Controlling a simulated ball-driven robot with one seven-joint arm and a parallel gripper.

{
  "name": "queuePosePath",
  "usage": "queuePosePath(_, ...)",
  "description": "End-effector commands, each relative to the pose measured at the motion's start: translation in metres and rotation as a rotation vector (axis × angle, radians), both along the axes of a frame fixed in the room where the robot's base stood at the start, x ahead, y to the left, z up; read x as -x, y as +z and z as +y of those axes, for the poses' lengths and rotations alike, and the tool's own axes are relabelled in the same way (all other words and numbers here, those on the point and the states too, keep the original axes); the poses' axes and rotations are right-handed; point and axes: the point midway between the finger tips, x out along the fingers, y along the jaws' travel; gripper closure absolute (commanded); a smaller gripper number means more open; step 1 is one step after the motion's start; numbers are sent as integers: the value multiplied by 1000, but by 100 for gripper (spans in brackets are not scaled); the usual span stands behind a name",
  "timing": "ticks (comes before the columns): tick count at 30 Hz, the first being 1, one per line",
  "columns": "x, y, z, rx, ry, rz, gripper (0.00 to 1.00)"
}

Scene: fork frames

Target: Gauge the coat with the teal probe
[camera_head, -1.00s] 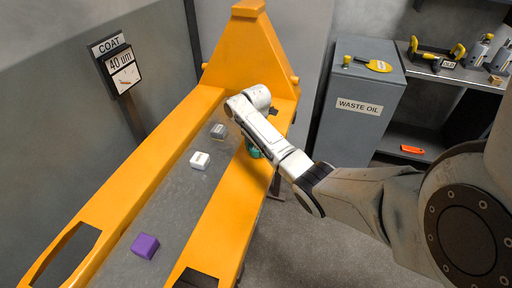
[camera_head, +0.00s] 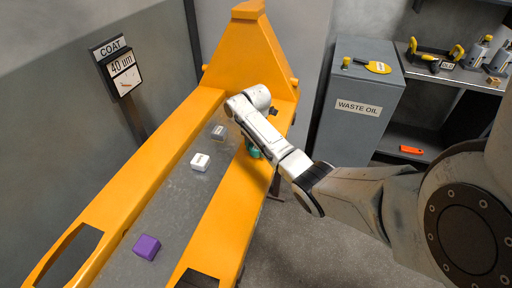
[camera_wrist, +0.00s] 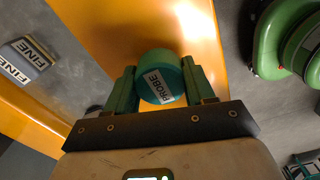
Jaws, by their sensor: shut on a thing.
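The teal probe (camera_wrist: 160,77), a round piece labelled PROBE, sits between the green fingers of my gripper (camera_wrist: 161,85) in the wrist view. My gripper is shut on it. In the head view a little of the teal probe (camera_head: 253,151) shows below my wrist, at the orange right fork (camera_head: 225,215). The orange coat lies right behind the probe in the wrist view; I cannot tell whether they touch.
Between the forks lie a grey block (camera_head: 218,132), a white block (camera_head: 200,161) and a purple block (camera_head: 147,247). A block labelled FINE (camera_wrist: 25,57) shows in the wrist view, with a green rounded object (camera_wrist: 285,40) at right. The waste oil cabinet (camera_head: 358,105) stands behind.

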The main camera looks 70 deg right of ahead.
Motion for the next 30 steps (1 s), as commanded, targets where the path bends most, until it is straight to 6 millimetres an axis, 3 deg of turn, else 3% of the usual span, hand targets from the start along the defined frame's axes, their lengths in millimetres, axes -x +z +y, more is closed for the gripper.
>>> queuePosePath(1, 0, 9, 0, 1, 0, -1, 71)
queuePosePath(21, -1, 57, 0, 2, 0, -2, 71)
queuePosePath(30, -1, 58, -1, 2, 0, -2, 71)
